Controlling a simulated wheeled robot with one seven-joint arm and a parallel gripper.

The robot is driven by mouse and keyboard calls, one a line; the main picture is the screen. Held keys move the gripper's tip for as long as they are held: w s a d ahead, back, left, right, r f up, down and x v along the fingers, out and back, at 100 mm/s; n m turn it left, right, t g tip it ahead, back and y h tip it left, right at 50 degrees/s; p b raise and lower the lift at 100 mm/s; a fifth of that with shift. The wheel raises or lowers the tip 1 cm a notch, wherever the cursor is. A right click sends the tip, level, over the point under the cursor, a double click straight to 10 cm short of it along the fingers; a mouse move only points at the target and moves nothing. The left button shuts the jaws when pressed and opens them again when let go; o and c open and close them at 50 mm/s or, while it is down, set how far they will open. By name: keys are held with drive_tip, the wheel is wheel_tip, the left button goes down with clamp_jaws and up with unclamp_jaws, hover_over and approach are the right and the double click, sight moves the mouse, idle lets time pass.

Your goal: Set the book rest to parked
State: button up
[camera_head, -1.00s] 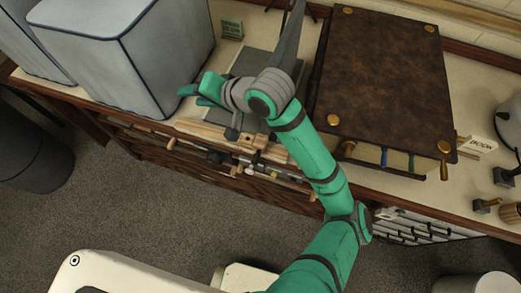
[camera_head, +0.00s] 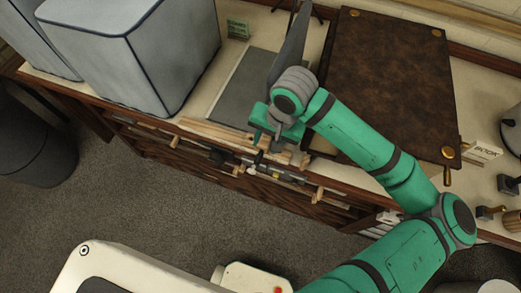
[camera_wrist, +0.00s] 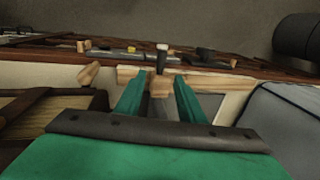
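A large brown leather-covered board or book (camera_head: 385,85) with brass corner studs lies on the counter, right of my arm. A small card lettered "BOOK" (camera_head: 484,150) stands beside it. A pale wooden bar (camera_head: 205,128) runs along the counter's front edge; I cannot tell which part is the book rest. My gripper (camera_head: 270,138) is low over this bar, pointing down. In the wrist view the gripper (camera_wrist: 160,76) is open, its green fingers either side of a small wooden block (camera_wrist: 160,86) on the bar (camera_wrist: 220,82). Contact cannot be told.
A tall grey box (camera_head: 145,55) stands at left on the counter, beside a grey flat panel (camera_head: 240,95). A dark-handled peg (camera_wrist: 162,52) stands just beyond the fingers. Rails and small knobs (camera_head: 217,157) line the counter's front. A dark bin (camera_head: 35,140) is at left.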

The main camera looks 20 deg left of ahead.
sight(261, 154)
drive_tip(key=f, duration=0.2)
drive_tip(key=a+f, duration=0.1)
drive_tip(key=f, duration=0.4)
drive_tip(key=shift+a+f, duration=0.15)
drive_tip(key=shift+a, duration=0.1)
